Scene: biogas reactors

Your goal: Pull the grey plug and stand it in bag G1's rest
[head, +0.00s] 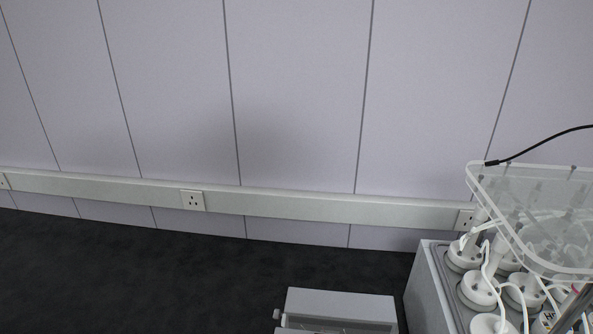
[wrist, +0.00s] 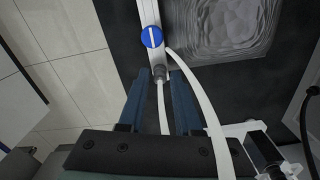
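In the wrist view, the grey plug (wrist: 160,72) sits at the lower end of a white fitting that carries a blue round knob (wrist: 152,37). A thin white tube runs from the plug back toward my gripper. My gripper (wrist: 162,74) is open, with one dark blue finger on each side of the plug in the picture and gaps between. I cannot tell how far the fingertips are from it in depth. A clear, crinkled bag (wrist: 220,28) lies to the right of the fitting. I cannot make out a rest or a G1 label. The head view does not show my gripper.
A wider white tube (wrist: 205,105) curves past the right finger. In the head view, a grey box (head: 425,290) holds several white-capped vessels (head: 478,288) under a clear cover (head: 540,220). A smaller grey unit (head: 340,308) stands left of it. The dark surface further left is clear.

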